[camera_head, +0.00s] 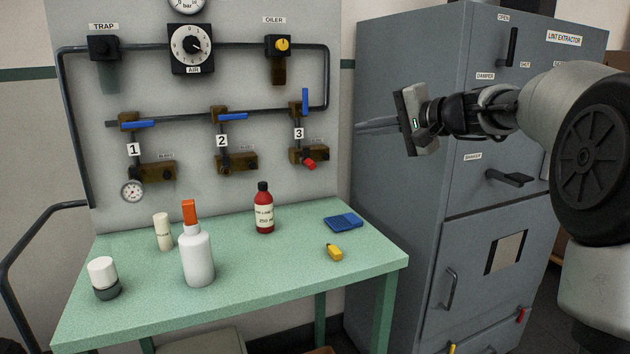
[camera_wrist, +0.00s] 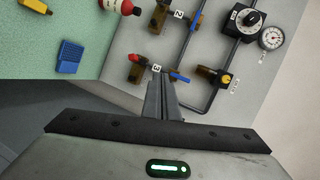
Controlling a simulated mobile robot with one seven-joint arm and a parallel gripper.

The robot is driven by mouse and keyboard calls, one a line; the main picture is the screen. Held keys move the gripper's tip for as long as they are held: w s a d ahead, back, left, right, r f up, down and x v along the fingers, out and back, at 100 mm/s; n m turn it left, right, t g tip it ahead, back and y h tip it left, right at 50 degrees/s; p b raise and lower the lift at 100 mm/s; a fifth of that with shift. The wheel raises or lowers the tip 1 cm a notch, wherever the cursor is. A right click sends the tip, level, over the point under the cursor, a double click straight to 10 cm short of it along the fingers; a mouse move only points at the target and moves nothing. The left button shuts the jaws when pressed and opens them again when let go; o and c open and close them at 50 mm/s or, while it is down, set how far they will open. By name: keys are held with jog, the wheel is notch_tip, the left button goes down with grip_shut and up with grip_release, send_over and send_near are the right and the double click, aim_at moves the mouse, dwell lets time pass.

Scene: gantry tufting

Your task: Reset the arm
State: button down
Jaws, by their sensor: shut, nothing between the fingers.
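My gripper (camera_head: 362,126) is raised in the air at the right of the head view, in front of the grey cabinet. Its fingers point left toward the valve panel (camera_head: 255,90). The fingers are together with nothing between them. In the wrist view my gripper (camera_wrist: 158,84) also shows shut and empty, its fingertips apparently in line with the valve marked 3 (camera_wrist: 137,75). I cannot tell the exact gap from the panel. My arm reaches in from the right edge of the head view, well above the table (camera_head: 290,285).
The green table holds a white bottle with orange cap (camera_head: 198,258), a red bottle (camera_head: 264,212), a blue pad (camera_head: 343,222), a yellow item (camera_head: 334,252), a cream bottle (camera_head: 163,232) and a white-topped jar (camera_head: 103,278). The grey lint extractor cabinet (camera_head: 400,220) stands close behind my arm.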

jog(key=s+a+f+n+g+h, duration=0.25)
jog(key=s+f, duration=0.25)
jog(key=s, duration=0.5)
jog(key=s+a+f+n+g+h, duration=0.2)
jog(key=s+a+f, duration=0.25)
jog(key=s, duration=0.55)
jog(key=s+d+f+n+h, duration=0.1)
jog(key=s+d+f+h, duration=0.2)
jog(key=s, duration=0.4)
jog(key=s+d+f+n+g+h, duration=0.1)
jog(key=s+d+f, duration=0.3)
jog(key=s+f, duration=0.15)
jog(key=s+d+f+n+h, duration=0.1)
jog(key=s+d+f+h, duration=0.2)
jog(key=s, duration=0.4)
notch_tip(320, 180, up, 25)
jog(key=y+p, duration=0.1)
jog(key=p, duration=2.4)
jog(key=shift+y, duration=0.25)
